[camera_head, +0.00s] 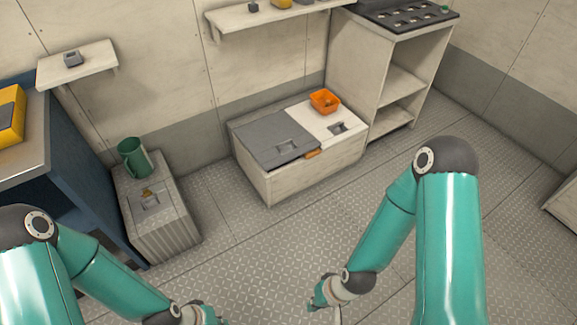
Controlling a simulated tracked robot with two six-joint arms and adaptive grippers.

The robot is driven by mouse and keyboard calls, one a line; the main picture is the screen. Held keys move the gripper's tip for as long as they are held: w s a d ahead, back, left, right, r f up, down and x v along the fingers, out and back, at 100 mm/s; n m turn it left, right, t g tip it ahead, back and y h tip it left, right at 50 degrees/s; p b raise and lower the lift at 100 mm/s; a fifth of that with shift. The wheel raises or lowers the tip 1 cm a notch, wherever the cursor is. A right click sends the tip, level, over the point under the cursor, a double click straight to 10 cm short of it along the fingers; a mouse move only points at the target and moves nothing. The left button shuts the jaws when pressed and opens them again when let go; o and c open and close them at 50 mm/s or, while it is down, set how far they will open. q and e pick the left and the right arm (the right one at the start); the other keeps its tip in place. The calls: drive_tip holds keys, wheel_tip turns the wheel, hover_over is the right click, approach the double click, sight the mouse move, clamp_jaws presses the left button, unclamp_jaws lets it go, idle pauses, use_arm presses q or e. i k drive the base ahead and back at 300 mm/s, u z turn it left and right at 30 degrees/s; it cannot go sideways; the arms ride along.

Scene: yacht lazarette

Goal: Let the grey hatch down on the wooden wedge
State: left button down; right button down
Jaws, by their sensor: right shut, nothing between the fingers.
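The grey hatch (270,137) lies nearly flat over the left half of the pale locker (308,178). It has a recessed handle near its front edge. A small orange-brown piece, which looks like the wooden wedge (312,154), shows at the hatch's front right corner on the locker's front edge. I cannot tell whether the hatch touches it. My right gripper (322,303) is shut and empty, low over the floor in front of the locker and well apart from it. My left gripper (205,316) is at the bottom edge, partly cut off, and its fingers are unclear.
An orange bin (325,101) sits on the white hatch (332,122) beside the grey one. A ribbed grey box (162,225) with a green mug (133,157) stands left. An open shelf unit (392,85) stands right of the locker. The floor in front is clear.

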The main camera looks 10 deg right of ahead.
sight(274, 139)
drive_tip(key=u, duration=0.05)
drive_tip(key=i, duration=1)
drive_tip(key=z, duration=0.05)
